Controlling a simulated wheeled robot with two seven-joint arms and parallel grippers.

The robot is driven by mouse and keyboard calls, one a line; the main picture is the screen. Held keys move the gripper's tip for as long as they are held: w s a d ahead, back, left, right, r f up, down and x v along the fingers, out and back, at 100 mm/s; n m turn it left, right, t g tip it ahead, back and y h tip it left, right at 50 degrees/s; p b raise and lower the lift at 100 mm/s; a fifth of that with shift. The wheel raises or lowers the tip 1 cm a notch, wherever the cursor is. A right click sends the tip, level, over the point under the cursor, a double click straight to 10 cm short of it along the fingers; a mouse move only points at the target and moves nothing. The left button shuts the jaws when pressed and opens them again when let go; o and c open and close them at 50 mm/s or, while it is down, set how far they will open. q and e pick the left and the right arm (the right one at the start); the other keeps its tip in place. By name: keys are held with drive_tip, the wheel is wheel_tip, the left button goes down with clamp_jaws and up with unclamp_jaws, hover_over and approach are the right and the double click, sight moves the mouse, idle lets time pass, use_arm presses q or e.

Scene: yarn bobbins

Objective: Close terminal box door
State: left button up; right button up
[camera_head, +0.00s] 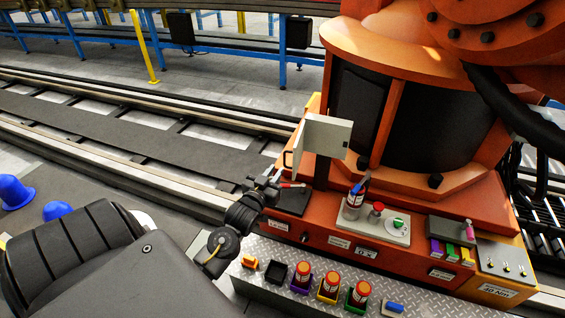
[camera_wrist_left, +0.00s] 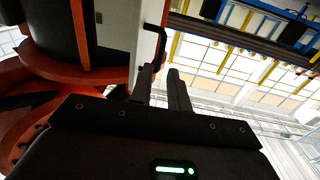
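The terminal box is on the orange robot base, and its pale grey panels (camera_head: 328,134) show in the head view. A narrow pale panel with a black bar handle (camera_head: 288,159) stands at an angle on its left side. The handle also shows in the left wrist view (camera_wrist_left: 158,45), on the edge of a pale panel (camera_wrist_left: 146,30). I cannot tell exactly how far the door stands open. My left gripper (camera_head: 270,184) is just below the handle, with its fingers apart and nothing between them. In the left wrist view its fingertips (camera_wrist_left: 160,78) point up, near the handle's lower end. My right gripper is out of view.
Below are a control panel with a bottle (camera_head: 355,192), red and green knobs, and coloured blocks (camera_head: 451,250). A metal tread plate (camera_head: 240,273) holds several red-capped bottles (camera_head: 302,274). The large orange robot (camera_head: 400,60) stands behind. Rails (camera_head: 120,125) and floor lie left.

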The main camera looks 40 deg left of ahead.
use_arm(q)
drive_tip(key=x, duration=0.6)
clamp_jaws()
